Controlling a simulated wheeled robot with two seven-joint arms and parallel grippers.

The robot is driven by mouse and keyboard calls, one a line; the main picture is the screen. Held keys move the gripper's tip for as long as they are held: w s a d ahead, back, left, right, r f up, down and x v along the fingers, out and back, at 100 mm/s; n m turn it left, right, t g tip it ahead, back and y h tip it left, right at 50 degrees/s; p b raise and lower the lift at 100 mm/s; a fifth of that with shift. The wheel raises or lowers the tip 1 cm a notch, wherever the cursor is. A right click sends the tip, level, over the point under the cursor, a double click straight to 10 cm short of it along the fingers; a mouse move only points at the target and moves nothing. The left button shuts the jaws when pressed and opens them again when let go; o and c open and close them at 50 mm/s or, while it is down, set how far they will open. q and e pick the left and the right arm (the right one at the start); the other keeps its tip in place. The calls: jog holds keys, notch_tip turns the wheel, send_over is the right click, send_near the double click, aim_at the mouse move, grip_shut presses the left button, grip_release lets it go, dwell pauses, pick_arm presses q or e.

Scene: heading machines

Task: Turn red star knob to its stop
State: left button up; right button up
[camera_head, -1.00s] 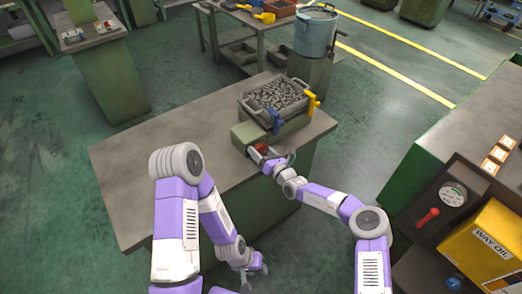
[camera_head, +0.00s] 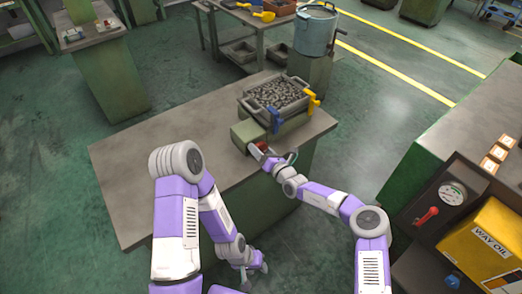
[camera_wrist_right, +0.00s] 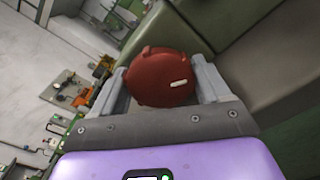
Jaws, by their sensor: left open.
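The red star knob (camera_head: 262,146) sits on the front of a green block (camera_head: 244,133) at the near edge of the bench, partly hidden by my right gripper. In the right wrist view the knob (camera_wrist_right: 160,78) shows round and lobed, with a short white mark right of its middle. My right gripper (camera_wrist_right: 163,84) has one finger on each side of the knob, close against its rim, and appears shut on it. My left gripper (camera_head: 257,265) hangs low in front of the bench, open and empty, away from the knob.
A tray of metal parts (camera_head: 278,92) with blue and yellow clamps stands behind the block. The bench top (camera_head: 140,160) is bare to the left. A machine with a gauge and a yellow way oil container (camera_head: 485,245) stands at the right.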

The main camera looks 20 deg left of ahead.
jog(key=o, duration=0.3)
jog(key=shift+f, duration=0.1)
